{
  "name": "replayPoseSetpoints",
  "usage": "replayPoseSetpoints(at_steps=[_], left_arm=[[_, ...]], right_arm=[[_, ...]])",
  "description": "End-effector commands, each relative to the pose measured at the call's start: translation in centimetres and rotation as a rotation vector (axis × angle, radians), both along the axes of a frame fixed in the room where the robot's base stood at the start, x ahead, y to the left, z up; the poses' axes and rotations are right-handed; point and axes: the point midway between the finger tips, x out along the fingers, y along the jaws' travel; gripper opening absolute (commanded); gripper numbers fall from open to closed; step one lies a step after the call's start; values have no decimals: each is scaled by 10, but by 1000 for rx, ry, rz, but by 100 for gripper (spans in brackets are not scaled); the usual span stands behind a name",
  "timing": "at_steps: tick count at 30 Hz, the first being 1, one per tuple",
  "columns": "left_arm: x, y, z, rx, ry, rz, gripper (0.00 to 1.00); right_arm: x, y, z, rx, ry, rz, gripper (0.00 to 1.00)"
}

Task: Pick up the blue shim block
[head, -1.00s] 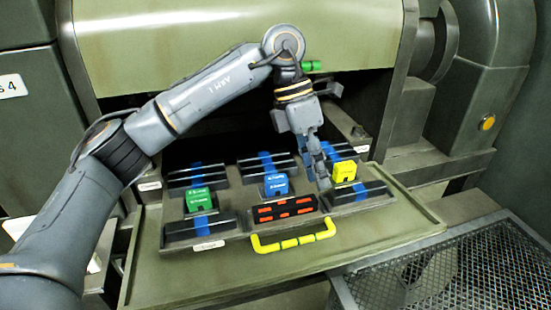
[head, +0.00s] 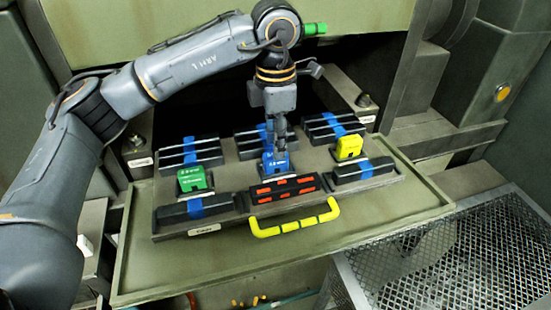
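The blue shim block (head: 276,167) stands in the middle slot of a dark rack, between the green and yellow blocks. My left gripper (head: 279,148) points straight down at it, with the fingertips at or just above the block's top edge. The fingers are seen edge-on and small, so I cannot tell whether they touch the block or how far apart they are. My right gripper is not in view.
A green block (head: 192,180) stands left and a yellow block (head: 349,147) right. Black bars with blue bands surround them. A yellow handle (head: 295,226) fronts the rack, which sits on an olive tray (head: 400,222). A mesh surface (head: 440,262) lies lower right.

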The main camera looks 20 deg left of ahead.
Motion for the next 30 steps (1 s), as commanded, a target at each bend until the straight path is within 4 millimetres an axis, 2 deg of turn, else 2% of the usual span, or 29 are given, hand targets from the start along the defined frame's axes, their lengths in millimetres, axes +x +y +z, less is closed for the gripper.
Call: replayPoseSetpoints(at_steps=[5,9,18,24,30], left_arm=[[2,2,-23,2,6,0,36],[2,1,-42,0,4,-1,36],[3,1,-49,0,1,-1,36],[3,1,-49,0,1,0,0],[3,1,-49,0,1,0,0]], right_arm=[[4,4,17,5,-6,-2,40],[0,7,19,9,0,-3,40],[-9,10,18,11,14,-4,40],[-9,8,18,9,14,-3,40],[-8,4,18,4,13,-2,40]])
